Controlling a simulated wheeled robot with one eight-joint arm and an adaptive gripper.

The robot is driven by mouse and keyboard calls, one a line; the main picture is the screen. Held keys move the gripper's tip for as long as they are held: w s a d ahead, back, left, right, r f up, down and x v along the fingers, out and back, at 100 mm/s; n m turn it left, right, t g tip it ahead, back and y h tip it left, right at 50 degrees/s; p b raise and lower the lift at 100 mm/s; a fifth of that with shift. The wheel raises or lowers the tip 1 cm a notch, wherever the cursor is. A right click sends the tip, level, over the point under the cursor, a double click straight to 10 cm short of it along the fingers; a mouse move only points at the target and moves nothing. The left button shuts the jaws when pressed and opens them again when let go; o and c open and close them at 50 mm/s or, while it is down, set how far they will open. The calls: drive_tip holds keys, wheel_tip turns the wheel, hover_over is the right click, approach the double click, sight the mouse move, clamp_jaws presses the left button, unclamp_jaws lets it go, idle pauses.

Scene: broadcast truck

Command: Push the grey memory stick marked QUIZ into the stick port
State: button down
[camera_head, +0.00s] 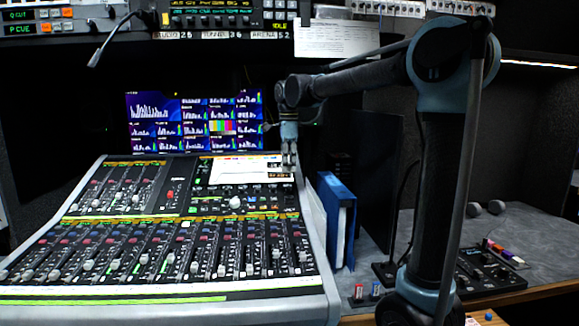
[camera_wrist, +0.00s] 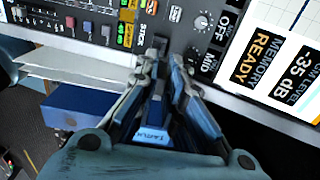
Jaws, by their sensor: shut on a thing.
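My gripper (camera_wrist: 167,66) is shut on a small dark grey piece, the memory stick (camera_wrist: 158,45), at its fingertips. No QUIZ marking is readable on it. The stick points at the mixing desk's panel, just below the printed word STICK (camera_wrist: 149,8). The stick port is hidden behind the stick and fingertips, so I cannot tell whether the tip is inside it. In the head view my gripper (camera_head: 289,158) points down at the upper right part of the mixing desk (camera_head: 318,235), beside its white screen. The stick is too small to make out there.
The desk's screen (camera_wrist: 275,55) shows MEMORY READY. A blue binder (camera_head: 337,218) stands right of the desk. A monitor (camera_head: 195,122) stands behind.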

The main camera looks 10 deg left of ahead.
sight(289, 174)
drive_tip(key=shift+f, duration=2.9)
drive_tip(key=shift+f, duration=1.3)
drive_tip(key=c, duration=1.6)
unclamp_jaws()
drive_tip(key=shift+r, duration=0.1)
wheel_tip(289, 174, up, 12)
drive_tip(key=shift+f, duration=0.1)
